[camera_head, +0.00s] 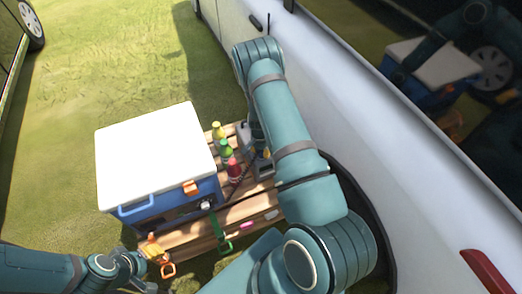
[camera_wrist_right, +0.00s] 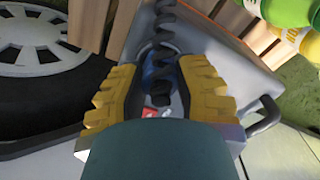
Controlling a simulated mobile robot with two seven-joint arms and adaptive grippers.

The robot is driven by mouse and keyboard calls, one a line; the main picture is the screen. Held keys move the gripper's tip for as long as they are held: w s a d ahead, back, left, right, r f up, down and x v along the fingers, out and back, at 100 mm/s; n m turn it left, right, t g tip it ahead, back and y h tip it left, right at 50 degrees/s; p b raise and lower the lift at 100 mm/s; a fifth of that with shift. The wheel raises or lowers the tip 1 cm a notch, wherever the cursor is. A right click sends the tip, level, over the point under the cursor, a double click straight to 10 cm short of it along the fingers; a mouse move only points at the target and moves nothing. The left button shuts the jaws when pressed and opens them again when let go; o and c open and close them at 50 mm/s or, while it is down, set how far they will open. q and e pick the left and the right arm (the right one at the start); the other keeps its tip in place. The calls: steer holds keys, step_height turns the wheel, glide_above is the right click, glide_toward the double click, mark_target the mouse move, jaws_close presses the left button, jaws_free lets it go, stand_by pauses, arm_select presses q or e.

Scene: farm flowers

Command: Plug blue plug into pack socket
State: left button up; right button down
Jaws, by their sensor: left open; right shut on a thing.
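My right gripper (camera_wrist_right: 160,72) is shut on the blue plug (camera_wrist_right: 152,72), with its yellow fingers on either side. A black coiled cable (camera_wrist_right: 165,18) runs up from the plug in the right wrist view. The plug is over or against a grey metal pack (camera_wrist_right: 225,50); the contact and the socket are hidden by the fingers and plug. In the head view the right gripper (camera_head: 261,153) is low beside the grey pack (camera_head: 263,170), mostly behind my forearm. My left gripper (camera_head: 140,268) is open at lower left, near orange carabiners.
A blue cooler (camera_head: 155,208) with a white lid stands on a wooden slatted table (camera_head: 190,240). Green, yellow and red bottles (camera_head: 227,150) stand between cooler and pack. A white vehicle (camera_head: 340,90) is close on the right. Straps and carabiners (camera_head: 168,270) lie at the front edge.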

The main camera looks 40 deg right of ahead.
steer(key=shift+f, duration=0.15)
steer(key=c, duration=0.7)
jaws_free()
steer(key=r, duration=1.2)
steer(key=shift+a+r, duration=0.1)
steer(key=shift+a, duration=0.15)
